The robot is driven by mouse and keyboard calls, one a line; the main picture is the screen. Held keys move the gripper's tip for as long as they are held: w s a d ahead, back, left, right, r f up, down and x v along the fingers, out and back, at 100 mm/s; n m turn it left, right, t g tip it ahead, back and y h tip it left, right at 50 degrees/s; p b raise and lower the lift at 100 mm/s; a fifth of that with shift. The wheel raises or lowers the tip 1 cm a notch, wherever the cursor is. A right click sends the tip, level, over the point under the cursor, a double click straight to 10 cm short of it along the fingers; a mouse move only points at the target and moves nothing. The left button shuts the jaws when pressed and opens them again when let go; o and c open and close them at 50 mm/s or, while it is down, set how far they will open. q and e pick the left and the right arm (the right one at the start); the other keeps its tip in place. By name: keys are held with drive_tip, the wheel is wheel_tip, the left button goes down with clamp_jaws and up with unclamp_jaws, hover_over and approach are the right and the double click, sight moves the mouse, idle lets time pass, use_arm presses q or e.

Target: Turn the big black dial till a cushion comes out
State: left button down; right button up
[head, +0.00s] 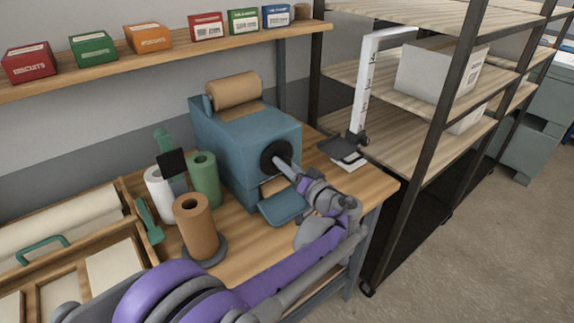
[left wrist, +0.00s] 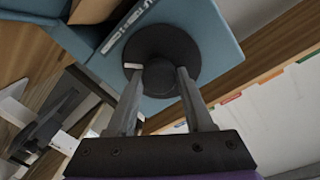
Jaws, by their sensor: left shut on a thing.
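The big black dial (head: 275,155) is on the front face of a blue machine (head: 240,140), which carries a brown paper roll (head: 234,92) on top. My left gripper (head: 285,163) reaches the dial from the front. In the left wrist view the dial (left wrist: 187,52) is a round black disc with a raised hub, and the fingers of my left gripper (left wrist: 160,85) are shut on that hub. A small pale mark shows on the dial by the left finger. No cushion is in view. A blue tray (head: 284,207) sticks out below the dial. My right gripper is not in view.
White, green (head: 205,180) and brown (head: 196,225) rolls stand left of the machine. A white measuring stand (head: 362,100) is at its right, by a wooden shelf rack (head: 425,165). Small boxes (head: 150,38) line the shelf above.

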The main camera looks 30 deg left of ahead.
use_arm(q)
drive_tip(key=m, duration=0.6)
drive_tip(key=m+g, duration=0.1)
drive_tip(key=m, duration=0.4)
drive_tip(key=shift+w+d+f+m+b, duration=0.1)
drive_tip(key=shift+f+m+b, duration=0.1)
drive_tip(key=shift+m+b, duration=0.2)
idle(0.4)
drive_tip(key=shift+c, duration=1.5)
unclamp_jaws()
drive_tip(key=shift+r, duration=0.1)
drive_tip(key=f+v, duration=0.1)
drive_tip(key=v, duration=0.9)
drive_tip(key=shift+d+r+b, duration=0.3)
drive_tip(key=shift+d+r, duration=0.1)
drive_tip(key=shift+r, duration=0.1)
